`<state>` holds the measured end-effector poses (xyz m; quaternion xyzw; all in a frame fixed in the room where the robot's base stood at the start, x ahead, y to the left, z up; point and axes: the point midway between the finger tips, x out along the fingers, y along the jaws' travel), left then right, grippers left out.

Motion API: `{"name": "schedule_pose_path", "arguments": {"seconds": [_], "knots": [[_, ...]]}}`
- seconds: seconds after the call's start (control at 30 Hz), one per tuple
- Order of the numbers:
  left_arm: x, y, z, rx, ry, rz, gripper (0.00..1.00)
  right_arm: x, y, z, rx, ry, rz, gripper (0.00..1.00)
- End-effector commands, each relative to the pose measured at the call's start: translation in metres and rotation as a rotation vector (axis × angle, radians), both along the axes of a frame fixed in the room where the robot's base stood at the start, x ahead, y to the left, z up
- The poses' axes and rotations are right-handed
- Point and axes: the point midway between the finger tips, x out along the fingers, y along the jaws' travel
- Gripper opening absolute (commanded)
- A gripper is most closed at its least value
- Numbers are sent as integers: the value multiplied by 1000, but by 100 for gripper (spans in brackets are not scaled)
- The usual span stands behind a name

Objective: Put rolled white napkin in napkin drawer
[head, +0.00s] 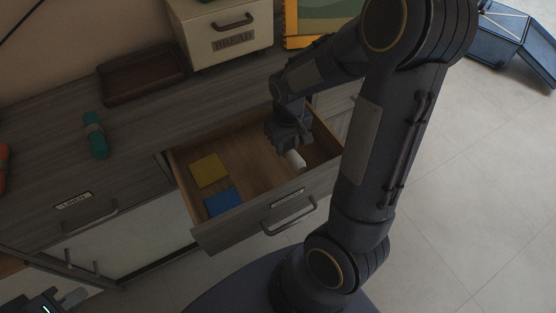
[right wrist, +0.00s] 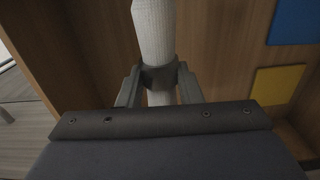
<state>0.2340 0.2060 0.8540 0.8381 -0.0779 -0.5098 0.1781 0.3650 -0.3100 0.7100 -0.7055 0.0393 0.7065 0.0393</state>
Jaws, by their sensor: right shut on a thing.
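The rolled white napkin (head: 295,160) is inside the open wooden drawer (head: 323,183), toward its right side. My right gripper (head: 290,141) reaches down into the drawer and is shut on the napkin. In the right wrist view the white napkin (right wrist: 154,30) stands out between the fingers of my right gripper (right wrist: 159,78), with a grey band at the grip. I cannot tell if the napkin touches the drawer floor. The drawer's label is too small to read. My left gripper (head: 62,300) shows partly at the bottom left edge; its jaws are unclear.
A yellow folded cloth (head: 209,170) and a blue one (head: 222,202) lie in the drawer's left part. On the counter are a teal roll (head: 95,136), an orange roll (head: 4,166), a brown tray (head: 142,75) and a bread box (head: 222,32). A closed linen drawer (head: 75,212) is left.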

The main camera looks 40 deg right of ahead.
Motion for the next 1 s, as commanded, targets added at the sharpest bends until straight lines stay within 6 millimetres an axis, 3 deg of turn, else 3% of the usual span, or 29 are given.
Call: {"name": "schedule_pose_path", "arguments": {"seconds": [0.03,0.23,0.47,0.87,0.9,1.0], "knots": [[0,0,-4,0,0,0,0,-1,0,-10,0,2,0,9],[0,0,-7,0,0,0,0,0,0,-24,0,1,0,9],[0,0,-16,0,0,0,0,0,0,-55,0,2,1,9],[0,0,-19,0,0,0,0,0,0,-61,0,-1,0,9],[0,0,-18,0,0,0,0,0,0,-59,0,-1,0,37],[0,0,-17,0,0,0,0,0,0,-59,0,-1,0,50]]}}
